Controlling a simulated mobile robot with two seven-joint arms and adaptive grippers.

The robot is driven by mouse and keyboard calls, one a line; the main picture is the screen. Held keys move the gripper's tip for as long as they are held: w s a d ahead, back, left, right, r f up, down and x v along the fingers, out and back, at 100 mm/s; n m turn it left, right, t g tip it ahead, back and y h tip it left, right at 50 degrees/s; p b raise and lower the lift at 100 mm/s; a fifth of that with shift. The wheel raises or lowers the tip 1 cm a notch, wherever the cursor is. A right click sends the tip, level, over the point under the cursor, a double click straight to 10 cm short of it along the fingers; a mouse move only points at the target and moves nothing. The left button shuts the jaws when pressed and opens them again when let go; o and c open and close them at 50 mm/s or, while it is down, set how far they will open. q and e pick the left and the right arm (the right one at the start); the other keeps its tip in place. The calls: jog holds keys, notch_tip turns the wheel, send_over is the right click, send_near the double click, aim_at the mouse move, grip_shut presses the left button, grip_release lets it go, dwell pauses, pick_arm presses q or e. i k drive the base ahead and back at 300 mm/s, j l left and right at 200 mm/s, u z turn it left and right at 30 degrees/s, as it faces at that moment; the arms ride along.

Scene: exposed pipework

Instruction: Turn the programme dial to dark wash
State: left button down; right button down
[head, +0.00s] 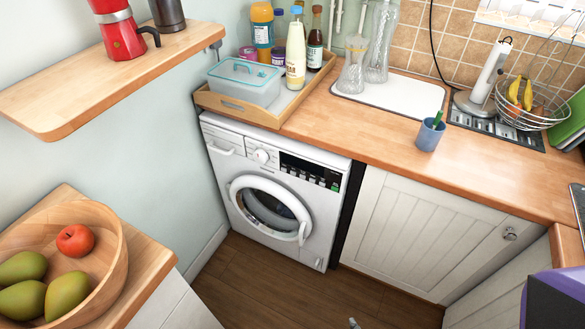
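The white washing machine (264,205) stands under the wooden worktop, against the left wall. Its programme dial (262,156) is a round white knob on the upper front panel, between the drawer handle at left and the dark display (310,171) at right. The dial's pointer and programme labels are too small to read. The round door (270,208) is closed. Neither of my grippers can be made out. A small grey piece (353,323) at the bottom edge is cut off, and I cannot tell what it is.
A wooden tray (240,108) with a lidded box and bottles sits on the worktop above the machine. A white cupboard (420,236) stands at right. A fruit bowl (112,262) is at lower left. The wooden floor (262,283) before the machine looks clear.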

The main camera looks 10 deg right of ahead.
aim_at(261, 155)
jog(key=i+l+z, duration=0.1)
jog(key=i+z, duration=0.15)
jog(key=z, duration=0.2)
jog(key=i+l+u, duration=0.1)
jog(key=i, duration=0.2)
jog(key=i+l+u, duration=0.15)
jog(key=i, duration=0.2)
jog(key=i+l+u, duration=0.1)
jog(key=u, duration=0.3)
jog(key=l+u, duration=0.15)
jog(key=u, duration=0.25)
jog(key=i+l, duration=0.05)
